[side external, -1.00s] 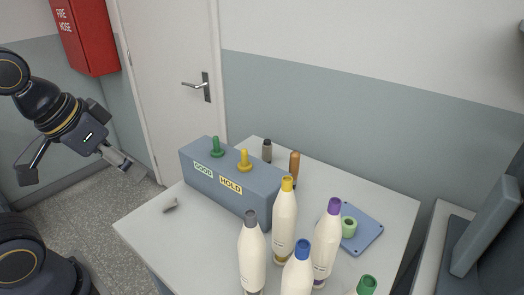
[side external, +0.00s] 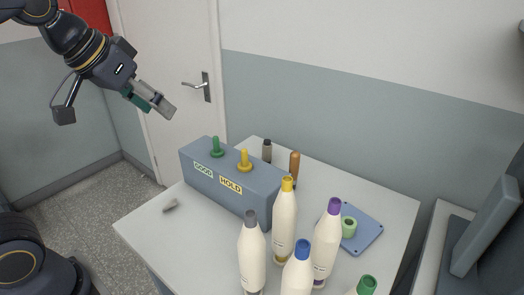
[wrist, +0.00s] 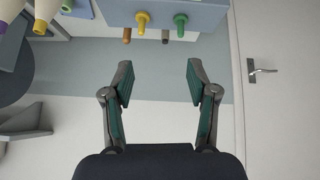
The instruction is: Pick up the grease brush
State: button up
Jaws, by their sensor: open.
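No thing in view shows clear bristles, so I cannot tell for sure which is the grease brush. An upright orange-brown handle (side external: 294,165) stands behind the blue-grey box; it also shows in the wrist view (wrist: 127,36). A grey-brown upright piece (side external: 267,150) stands beside it and shows in the wrist view (wrist: 166,37). Their lower parts are hidden by the box in the side view. My gripper (side external: 165,107) is raised in front of the door, left of the table and apart from everything. In the wrist view my gripper (wrist: 159,80) is open and empty.
The box (side external: 228,188) carries a green peg (side external: 216,148) and a yellow peg (side external: 245,160). Several white bottles (side external: 252,258) stand in front. A blue plate (side external: 368,234) holds a light green bobbin (side external: 349,227). A small grey piece (side external: 171,205) lies on the table's clear left part.

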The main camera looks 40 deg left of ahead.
jog(key=w+d+r, duration=0.2)
jog(key=w, duration=0.8)
jog(key=m+g, duration=0.2)
jog(key=g, duration=0.1)
send_over(294, 167)
jog(key=s+a, duration=0.1)
jog(key=s, duration=0.4)
notch_tip(294, 167, down, 14)
jog(key=x, duration=1)
jog(key=shift+w+a, duration=0.1)
jog(key=shift+x, duration=3.15)
jog(key=shift+w, duration=0.15)
jog(key=shift+r, duration=0.1)
jog(key=shift+c, duration=0.4)
grip_shut()
